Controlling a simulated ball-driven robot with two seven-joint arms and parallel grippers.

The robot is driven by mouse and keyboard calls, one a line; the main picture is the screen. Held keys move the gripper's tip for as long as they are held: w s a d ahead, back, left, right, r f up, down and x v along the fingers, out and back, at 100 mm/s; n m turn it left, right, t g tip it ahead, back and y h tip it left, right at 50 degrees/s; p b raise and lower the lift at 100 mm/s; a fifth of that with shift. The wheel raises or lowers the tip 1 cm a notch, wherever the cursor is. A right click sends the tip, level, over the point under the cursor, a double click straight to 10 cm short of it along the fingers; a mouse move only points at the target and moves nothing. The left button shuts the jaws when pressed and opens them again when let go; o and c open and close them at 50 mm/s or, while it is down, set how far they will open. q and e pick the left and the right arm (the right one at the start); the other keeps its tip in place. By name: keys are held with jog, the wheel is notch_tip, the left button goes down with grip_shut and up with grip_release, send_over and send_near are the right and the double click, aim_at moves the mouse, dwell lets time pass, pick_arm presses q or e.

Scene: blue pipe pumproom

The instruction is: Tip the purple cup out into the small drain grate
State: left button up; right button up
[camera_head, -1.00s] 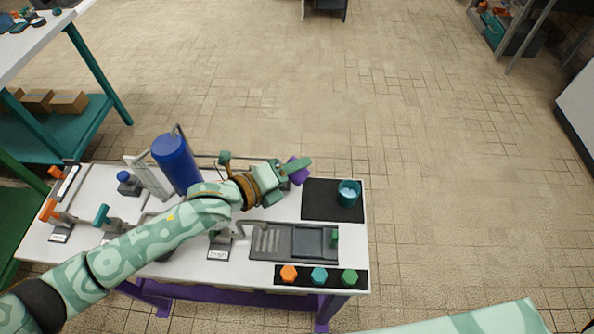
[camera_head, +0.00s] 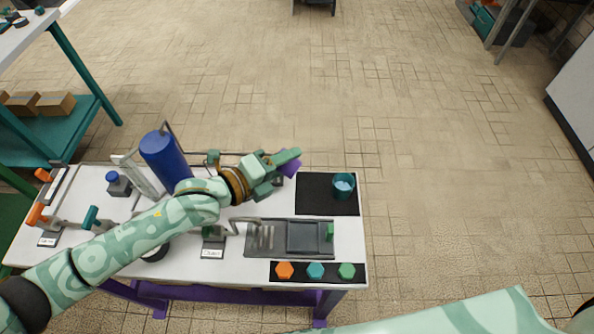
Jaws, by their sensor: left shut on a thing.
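The purple cup (camera_head: 291,169) is in the jaws of my left gripper (camera_head: 284,162), above the far part of the white bench, just left of the black mat. The gripper hides most of the cup, so its tilt and contents cannot be made out. A grey tray (camera_head: 262,249) near the bench's front has a slotted part at its left and a square recess (camera_head: 304,237) at its right; the slotted part (camera_head: 263,237) looks like a grate. My right gripper is not in view; only part of my right arm shows at the bottom.
A teal cup (camera_head: 343,190) with pale contents stands on the black mat (camera_head: 313,202). A blue cylinder (camera_head: 165,160), a blue-capped bottle (camera_head: 118,183) and levers (camera_head: 90,217) crowd the left.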

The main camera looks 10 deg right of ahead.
pick_arm(q)
jog(key=shift+w+a+n+h+b, duration=0.1)
jog(key=shift+n+h+b, duration=0.2)
jog(key=shift+n+b, duration=0.25)
jog(key=shift+r, duration=0.2)
jog(key=shift+a, duration=0.1)
dwell(1.5)
